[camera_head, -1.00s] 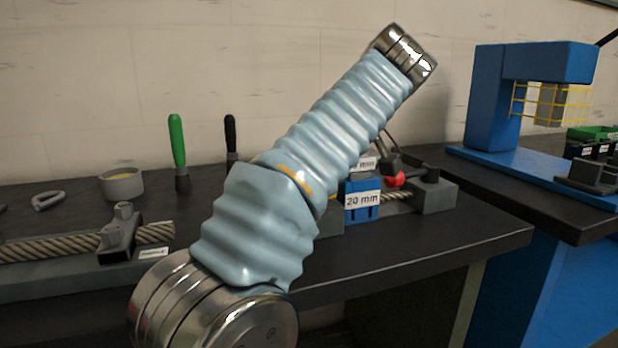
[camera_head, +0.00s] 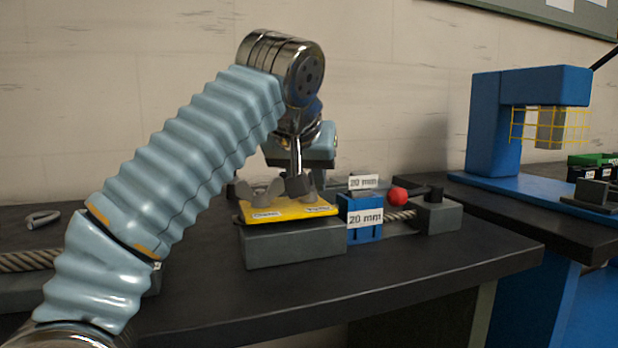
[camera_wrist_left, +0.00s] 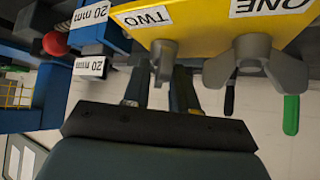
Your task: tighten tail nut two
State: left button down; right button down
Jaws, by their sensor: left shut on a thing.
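A yellow plate (camera_head: 288,211) lies on a grey block on the dark bench. Two grey wing nuts stand on it. Nut two (camera_wrist_left: 163,60), by the label "TWO", is between the fingers of my left gripper (camera_wrist_left: 161,82) in the left wrist view. Nut one (camera_wrist_left: 245,60), by the label "ONE", is beside it and free of the fingers. In the head view my left gripper (camera_head: 298,186) reaches down onto the plate's right part and is shut on nut two, largely hiding it. Nut one (camera_head: 268,193) shows to its left. My right gripper is not in view.
A blue block (camera_head: 362,222) with "20 mm" labels stands right of the plate. Beyond it are a red ball (camera_head: 398,196), a rope and a grey end block (camera_head: 437,214). A blue press (camera_head: 490,125) stands far right. The front of the bench is clear.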

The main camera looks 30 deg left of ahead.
pick_arm(q)
jog(key=m+h, duration=0.1)
jog(key=m+h+p, duration=0.2)
jog(key=shift+a+r+m, duration=0.15)
jog(key=shift+r+m, duration=0.1)
jog(key=shift+m, duration=0.15)
jog(key=m+h+p, duration=0.4)
jog(key=m+p, duration=0.1)
jog(key=shift+g, duration=0.3)
jog(key=shift+f+m+g+h+p, duration=0.15)
jog(key=shift+m+g+h+p, duration=0.45)
jog(key=shift+m+h+p, duration=0.7)
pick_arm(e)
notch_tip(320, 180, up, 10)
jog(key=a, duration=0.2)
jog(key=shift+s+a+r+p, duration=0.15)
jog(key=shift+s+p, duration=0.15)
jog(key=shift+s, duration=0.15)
pick_arm(q)
jog(key=shift+m+y, duration=0.3)
jog(key=shift+f, duration=0.1)
jog(key=c, duration=1.2)
grip_release()
jog(key=p+v, duration=0.1)
jog(key=v, duration=1.3)
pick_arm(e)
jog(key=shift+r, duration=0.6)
